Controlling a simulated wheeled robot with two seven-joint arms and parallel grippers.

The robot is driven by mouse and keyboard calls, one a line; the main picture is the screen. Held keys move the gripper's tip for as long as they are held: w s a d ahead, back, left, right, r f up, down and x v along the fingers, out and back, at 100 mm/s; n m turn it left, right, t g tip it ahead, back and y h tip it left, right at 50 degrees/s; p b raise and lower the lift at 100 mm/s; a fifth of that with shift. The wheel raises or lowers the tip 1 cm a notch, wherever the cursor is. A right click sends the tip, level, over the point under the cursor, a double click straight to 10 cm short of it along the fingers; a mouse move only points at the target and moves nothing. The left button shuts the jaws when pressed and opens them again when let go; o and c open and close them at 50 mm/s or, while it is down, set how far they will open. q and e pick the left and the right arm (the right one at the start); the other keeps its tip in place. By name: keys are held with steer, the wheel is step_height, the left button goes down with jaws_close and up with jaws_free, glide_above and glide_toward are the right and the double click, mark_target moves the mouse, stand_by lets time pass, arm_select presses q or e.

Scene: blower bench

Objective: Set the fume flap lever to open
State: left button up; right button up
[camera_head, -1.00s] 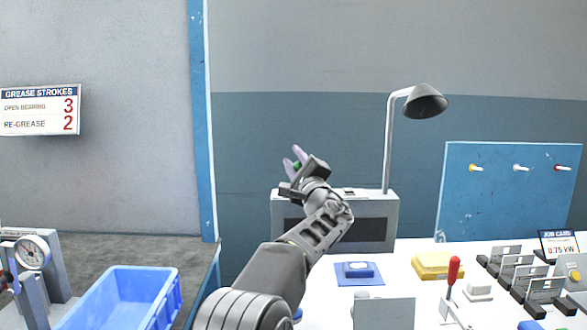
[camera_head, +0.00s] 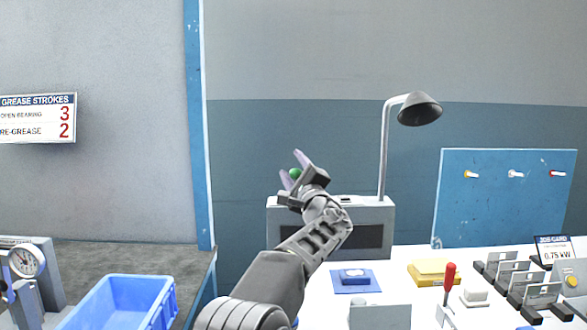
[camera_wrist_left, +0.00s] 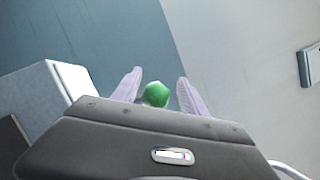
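My left gripper (camera_head: 294,168) is raised in front of the grey fume box (camera_head: 370,212), near its top left corner. Its two pale fingers are apart, with a green knob (camera_head: 295,174) showing between them. In the left wrist view the green knob (camera_wrist_left: 156,94) sits between the fingers (camera_wrist_left: 160,92), closer to the left one, with a gap visible on the right. The knob looks like the end of the flap lever, but the lever's shaft and pivot are hidden behind my gripper. My right gripper is not in view.
A lamp-like hood (camera_head: 419,109) on a bent pipe rises from the box's right side. A blue bin (camera_head: 120,303) stands at the lower left. The white bench holds a blue pad (camera_head: 355,287), a yellow block (camera_head: 433,271) and a red-handled lever (camera_head: 449,278). A blue pegboard (camera_head: 500,205) stands behind.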

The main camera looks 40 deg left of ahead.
mark_target(298, 176)
arm_select(q)
steer(key=b+v, duration=0.1)
steer(key=v, duration=0.7)
steer(key=shift+a, duration=0.1)
stand_by(0.4)
